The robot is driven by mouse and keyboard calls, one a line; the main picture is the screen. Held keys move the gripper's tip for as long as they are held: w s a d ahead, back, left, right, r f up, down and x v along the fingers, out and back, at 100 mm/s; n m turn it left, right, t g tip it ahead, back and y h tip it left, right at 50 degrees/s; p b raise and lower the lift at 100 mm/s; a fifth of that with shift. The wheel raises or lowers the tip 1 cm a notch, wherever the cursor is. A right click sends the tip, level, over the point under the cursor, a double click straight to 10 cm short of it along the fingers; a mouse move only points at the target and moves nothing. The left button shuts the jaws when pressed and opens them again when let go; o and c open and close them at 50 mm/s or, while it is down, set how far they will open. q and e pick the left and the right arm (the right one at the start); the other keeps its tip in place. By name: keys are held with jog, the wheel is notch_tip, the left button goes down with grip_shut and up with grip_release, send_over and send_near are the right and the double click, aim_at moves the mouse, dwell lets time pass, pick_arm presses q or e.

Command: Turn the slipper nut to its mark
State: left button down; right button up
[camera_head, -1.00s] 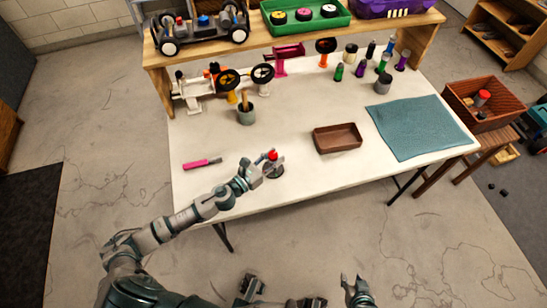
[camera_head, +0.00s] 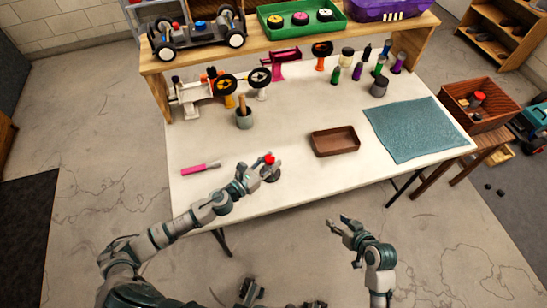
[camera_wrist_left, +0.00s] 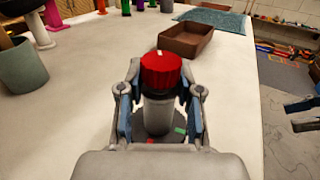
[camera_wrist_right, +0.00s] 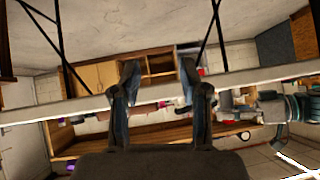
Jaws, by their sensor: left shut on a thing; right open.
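The slipper nut is a red ribbed cap (camera_wrist_left: 162,72) with a white mark on its top. It sits on an upright grey post (camera_wrist_left: 158,108) above a dark round base (camera_wrist_left: 158,139) bearing a green and a red mark. The nut also shows near the table's front edge in the head view (camera_head: 269,159). My left gripper (camera_wrist_left: 160,88) is shut on this upright assembly, one finger on each side; the exact contact height is unclear. My right gripper (camera_head: 337,226) is open and empty, off the table's front edge; its spread fingers show in the right wrist view (camera_wrist_right: 159,70).
A brown tray (camera_head: 335,153) lies right of the nut, with a teal mat (camera_head: 415,157) beyond. A pink-handled tool (camera_head: 198,168) lies at left. A grey cup (camera_head: 244,121) and several bottles stand behind. The tabletop around the nut is clear.

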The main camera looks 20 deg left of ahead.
aim_at(271, 159)
jog(key=w+a+r+n+y, duration=0.1)
jog(key=w+a+r, duration=0.1)
jog(key=r, duration=0.1)
jog(key=w+a+r+n+g+y, duration=0.1)
jog(key=w+a+r, duration=0.1)
jog(key=w+r, duration=0.1)
jog(key=w+a+r+n+y, duration=0.1)
jog(key=w+a+r+n, duration=0.1)
jog(key=w+r, duration=0.1)
jog(key=shift+w+a+r+g, duration=0.2)
jog(key=shift+a+r+g, duration=0.1)
jog(key=shift+a+r, duration=0.15)
jog(key=a+r+n+g, duration=0.4)
jog(key=a+r+n, duration=0.2)
jog(key=a+r, duration=0.5)
jog(key=shift+g+h, duration=0.3)
jog(key=x, duration=1)
jog(key=shift+a+f, duration=0.15)
jog(key=shift+a, duration=0.1)
grip_shut()
